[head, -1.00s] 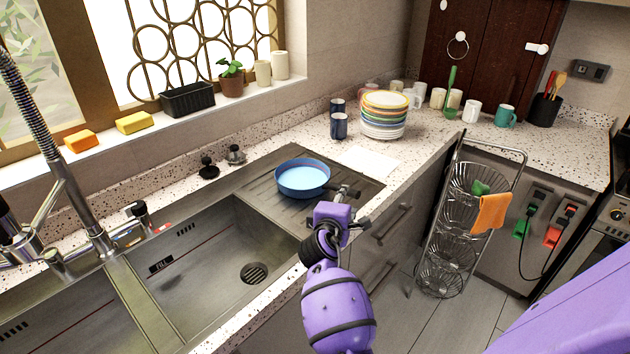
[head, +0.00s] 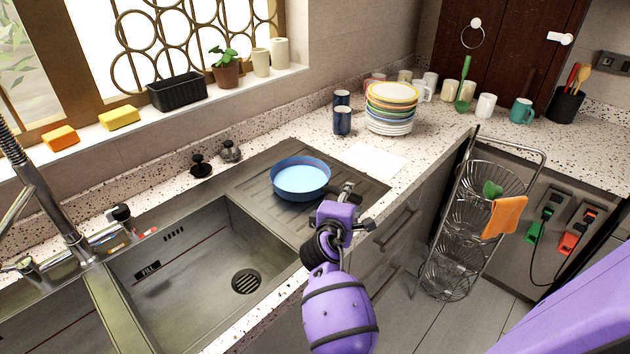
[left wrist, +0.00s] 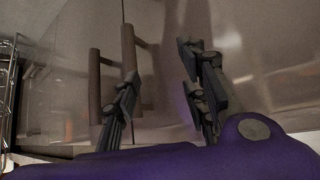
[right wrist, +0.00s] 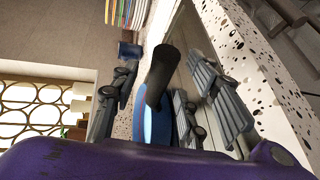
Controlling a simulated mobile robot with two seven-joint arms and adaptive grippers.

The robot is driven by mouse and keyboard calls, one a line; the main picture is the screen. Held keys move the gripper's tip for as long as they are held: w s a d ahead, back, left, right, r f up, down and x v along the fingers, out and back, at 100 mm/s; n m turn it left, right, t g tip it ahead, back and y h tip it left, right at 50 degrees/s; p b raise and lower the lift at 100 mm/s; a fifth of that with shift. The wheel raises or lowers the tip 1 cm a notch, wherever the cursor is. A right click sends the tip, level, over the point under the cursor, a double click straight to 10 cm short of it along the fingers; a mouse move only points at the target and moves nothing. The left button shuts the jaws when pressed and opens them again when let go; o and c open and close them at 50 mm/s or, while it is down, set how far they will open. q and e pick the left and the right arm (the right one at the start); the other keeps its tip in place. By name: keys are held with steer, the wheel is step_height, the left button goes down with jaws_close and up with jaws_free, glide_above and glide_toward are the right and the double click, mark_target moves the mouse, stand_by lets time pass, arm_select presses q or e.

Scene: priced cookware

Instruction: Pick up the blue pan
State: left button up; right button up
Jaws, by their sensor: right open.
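The blue pan (head: 301,182) sits upright on the ribbed drainboard beside the sink basin. My right gripper (head: 347,192) is just to the right of the pan in the head view. In the right wrist view, the pan's dark handle (right wrist: 160,76) shows between the spread fingers of my right gripper (right wrist: 168,85), with part of the blue pan (right wrist: 163,122) beyond it. The right gripper is open and not closed on the handle. My left gripper (left wrist: 163,85) shows only in its wrist view, open and empty, facing grey drawer fronts with bar handles (left wrist: 95,85).
A stack of plates (head: 390,108) and dark blue mugs (head: 342,121) stand behind the pan. The sink basin (head: 200,270) lies to its left. A wire basket rack (head: 470,225) stands right of the counter. White paper (head: 375,160) lies on the counter.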

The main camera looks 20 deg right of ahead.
steer(key=shift+w+d+f, duration=0.2)
steer(key=shift+w+d, duration=0.05)
steer(key=shift+w, duration=0.1)
steer(key=shift+s+a+r, duration=0.15)
steer(key=shift+c, duration=0.2)
steer(key=shift+a, duration=0.1)
steer(key=shift+c, duration=1.4)
jaws_close()
steer(key=shift+r, duration=0.15)
